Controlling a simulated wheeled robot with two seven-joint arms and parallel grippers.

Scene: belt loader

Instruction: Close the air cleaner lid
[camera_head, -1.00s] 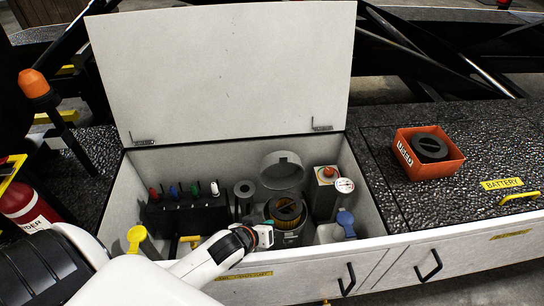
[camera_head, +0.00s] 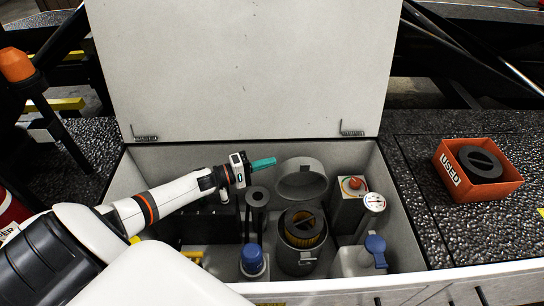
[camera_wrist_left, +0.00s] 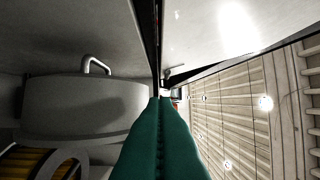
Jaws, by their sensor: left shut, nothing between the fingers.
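The air cleaner is a grey canister (camera_head: 299,262) in the open compartment, with a dark-topped yellow filter (camera_head: 303,228) inside it. Its round grey lid (camera_head: 301,181) stands open, tilted up behind the canister. My left gripper (camera_head: 264,163) is shut and empty, its green fingers just left of the lid's upper edge and apart from it. In the left wrist view the green fingers (camera_wrist_left: 161,150) are together, with the lid (camera_wrist_left: 85,107) and its small handle to their left and the filter (camera_wrist_left: 35,163) at the lower left. My right gripper is not in view.
The large white compartment cover (camera_head: 245,65) stands open behind. An orange box marked USED (camera_head: 452,175) holds a used filter on the right deck.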

